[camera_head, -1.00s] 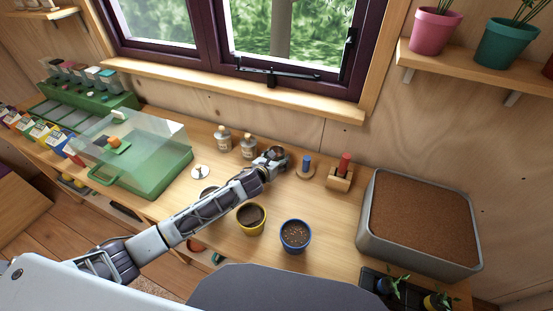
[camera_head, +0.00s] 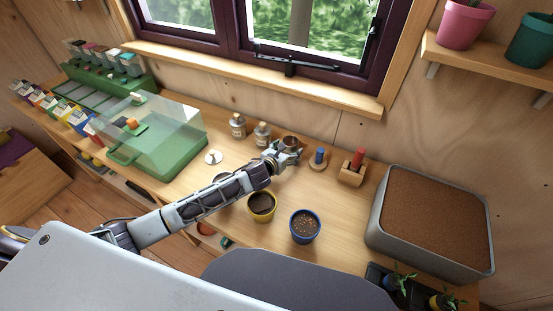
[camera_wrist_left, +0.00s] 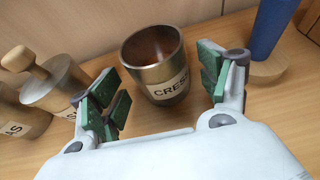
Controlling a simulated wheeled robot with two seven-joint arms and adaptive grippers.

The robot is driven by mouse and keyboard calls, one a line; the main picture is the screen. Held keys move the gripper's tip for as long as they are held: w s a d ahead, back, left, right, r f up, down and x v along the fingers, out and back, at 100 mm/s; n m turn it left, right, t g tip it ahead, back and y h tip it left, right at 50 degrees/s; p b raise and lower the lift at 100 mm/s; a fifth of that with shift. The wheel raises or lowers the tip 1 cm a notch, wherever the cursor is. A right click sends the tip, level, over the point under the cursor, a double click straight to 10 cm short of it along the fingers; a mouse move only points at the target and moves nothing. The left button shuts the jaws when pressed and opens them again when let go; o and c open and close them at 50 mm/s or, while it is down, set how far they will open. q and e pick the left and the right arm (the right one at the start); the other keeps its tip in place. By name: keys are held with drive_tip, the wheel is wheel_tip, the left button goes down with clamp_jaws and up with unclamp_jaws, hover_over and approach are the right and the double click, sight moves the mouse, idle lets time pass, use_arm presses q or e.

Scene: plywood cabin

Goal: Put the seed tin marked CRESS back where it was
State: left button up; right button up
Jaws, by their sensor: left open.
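The CRESS seed tin (camera_head: 290,142) is a metal cup with no lid on it, at the back of the bench. In the left wrist view the tin (camera_wrist_left: 157,65) stands upright on the wood, its white CRESS label facing me. My left gripper (camera_head: 284,154) is open at the tin. In the left wrist view the padded fingers of the gripper (camera_wrist_left: 163,90) are on either side of the tin, with gaps. Two lidded tins (camera_head: 237,125) (camera_head: 262,134) stand to its left. A pale lid-like disc with a knob (camera_head: 213,157) lies on the bench.
A blue tool on a round base (camera_head: 318,158) stands close right of the tin, then a red-handled one (camera_head: 353,167) in a block. Yellow (camera_head: 262,206) and blue (camera_head: 305,226) pots stand in front. The soil tub (camera_head: 376,220) is right, the green propagator (camera_head: 185,155) left.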

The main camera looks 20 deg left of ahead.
sight(287, 151)
use_arm(q)
drive_tip(key=v, duration=0.5)
drive_tip(key=shift+s+r, duration=0.1)
drive_tip(key=shift+s, duration=0.3)
drive_tip(key=shift+v, duration=1.6)
